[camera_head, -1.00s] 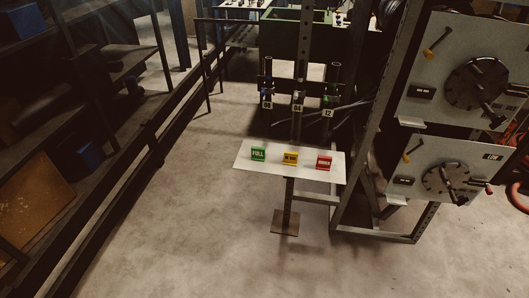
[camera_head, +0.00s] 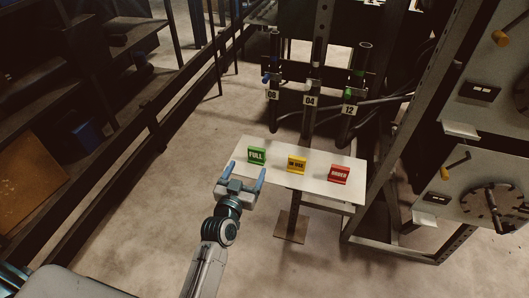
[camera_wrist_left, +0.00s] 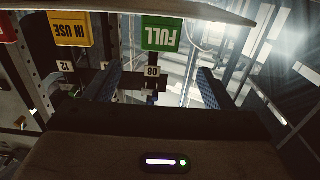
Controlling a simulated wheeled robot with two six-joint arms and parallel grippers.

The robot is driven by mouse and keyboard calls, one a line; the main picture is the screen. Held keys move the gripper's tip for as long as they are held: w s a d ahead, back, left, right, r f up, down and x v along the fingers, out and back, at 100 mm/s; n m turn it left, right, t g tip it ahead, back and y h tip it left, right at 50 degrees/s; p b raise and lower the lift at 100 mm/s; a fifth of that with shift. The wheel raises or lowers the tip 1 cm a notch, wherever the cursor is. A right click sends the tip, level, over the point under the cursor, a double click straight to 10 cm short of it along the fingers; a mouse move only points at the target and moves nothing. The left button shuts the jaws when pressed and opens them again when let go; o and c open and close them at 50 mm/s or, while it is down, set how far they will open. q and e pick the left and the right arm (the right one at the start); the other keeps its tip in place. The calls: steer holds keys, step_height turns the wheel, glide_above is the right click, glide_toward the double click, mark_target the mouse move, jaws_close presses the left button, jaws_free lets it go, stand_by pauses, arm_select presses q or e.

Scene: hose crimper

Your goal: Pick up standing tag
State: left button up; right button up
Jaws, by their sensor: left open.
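Three standing tags are in a row on a small white shelf (camera_head: 320,187). The green FULL tag (camera_head: 257,156) is at the left, the yellow IN USE tag (camera_head: 297,164) in the middle and the red ORDER tag (camera_head: 339,174) at the right. My left gripper (camera_head: 246,176) is open and empty at the shelf's near left edge, just in front of the green tag. In the left wrist view the picture is upside down; the green tag (camera_wrist_left: 162,34) shows beyond and between the two open fingers (camera_wrist_left: 160,85), with the yellow tag (camera_wrist_left: 70,28) beside it. My right gripper is not seen.
Behind the shelf stand hose holders with labels 08 (camera_head: 272,95), 04 (camera_head: 309,100) and 12 (camera_head: 349,109). A metal frame with dial panels (camera_head: 480,190) stands at the right. Dark racks line the left. The floor in front is clear.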

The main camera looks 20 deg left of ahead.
mark_target(256, 153)
arm_select(q)
steer(key=w+p, duration=0.1)
steer(key=w, duration=0.2)
steer(key=shift+w, duration=0.75)
steer(key=shift+w+d+f+p, duration=0.1)
steer(key=shift+w+f+p, duration=0.1)
steer(key=shift+w, duration=0.7)
steer(key=shift+w+d+f+p, duration=0.1)
steer(key=shift+w+p, duration=0.05)
steer(key=shift+w, duration=0.8)
steer(key=shift+w+f+p, duration=0.1)
steer(key=shift+w+p, duration=0.1)
steer(key=shift+w, duration=0.7)
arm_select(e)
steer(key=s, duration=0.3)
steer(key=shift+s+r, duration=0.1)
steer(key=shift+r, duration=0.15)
arm_select(q)
steer(key=shift+s, duration=0.1)
steer(key=shift+c, duration=0.5)
steer(key=c, duration=0.9)
